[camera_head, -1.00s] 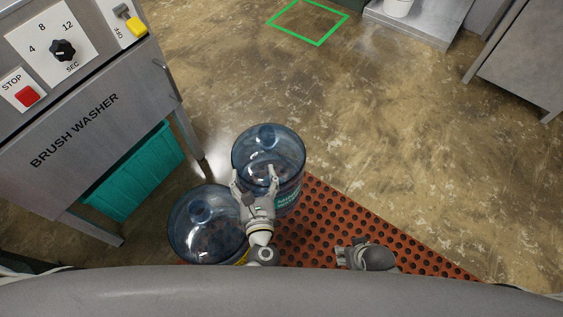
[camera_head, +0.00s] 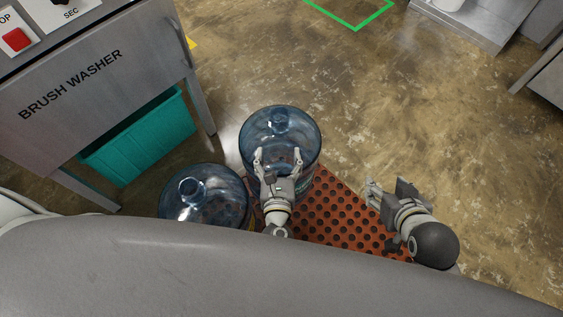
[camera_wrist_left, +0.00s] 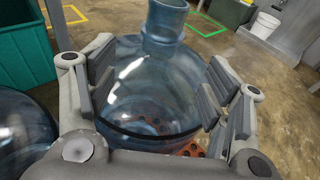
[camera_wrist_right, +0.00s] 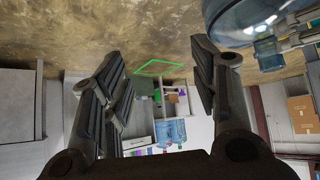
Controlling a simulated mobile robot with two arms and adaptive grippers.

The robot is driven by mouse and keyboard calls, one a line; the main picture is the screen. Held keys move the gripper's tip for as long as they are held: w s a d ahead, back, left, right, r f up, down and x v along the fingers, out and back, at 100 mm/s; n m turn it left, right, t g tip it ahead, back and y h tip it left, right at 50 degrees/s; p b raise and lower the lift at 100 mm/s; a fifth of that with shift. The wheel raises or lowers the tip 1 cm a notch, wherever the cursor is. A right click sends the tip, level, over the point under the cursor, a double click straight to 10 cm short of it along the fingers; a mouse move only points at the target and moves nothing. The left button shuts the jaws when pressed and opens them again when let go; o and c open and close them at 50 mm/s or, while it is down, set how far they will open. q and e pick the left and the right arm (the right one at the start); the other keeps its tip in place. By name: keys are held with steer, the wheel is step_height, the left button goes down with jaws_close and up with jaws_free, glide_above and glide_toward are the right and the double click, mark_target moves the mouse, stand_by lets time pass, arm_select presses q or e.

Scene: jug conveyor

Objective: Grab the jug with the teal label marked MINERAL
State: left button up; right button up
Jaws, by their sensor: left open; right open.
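My right gripper (camera_head: 384,190) is open and empty, right of the jug over the mat's edge. Its spread fingers (camera_wrist_right: 160,58) show in the right wrist view.
A second blue jug (camera_head: 204,196) stands close on the left, its label hidden. The brush washer (camera_head: 90,95) and a teal bin (camera_head: 140,138) are further left. The orange mat (camera_head: 338,222) is bare right of the jug. Open floor lies beyond, with a green outlined square (camera_head: 355,27).

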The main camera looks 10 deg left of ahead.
mark_target(280, 133)
arm_select(q)
steer(key=shift+f, duration=0.45)
steer(key=b+x, duration=0.1)
steer(key=x, duration=0.4)
steer(key=shift+w+a, duration=0.15)
steer(key=shift+w, duration=0.25)
steer(key=x, duration=0.4)
steer(key=shift+w+b, duration=0.15)
steer(key=shift+b, duration=0.2)
steer(key=shift+w, duration=0.35)
arm_select(e)
steer(key=w+a+r+t+y, duration=0.1)
steer(key=w+a+r+t, duration=0.1)
steer(key=w+r+t, duration=0.2)
step_height(280, 133, up, 3)
steer(key=shift+w+r+t, duration=0.1)
steer(key=shift+w+t, duration=0.2)
steer(key=shift+w, duration=0.1)
arm_select(q)
jaws_close()
steer(key=shift+r, duration=0.1)
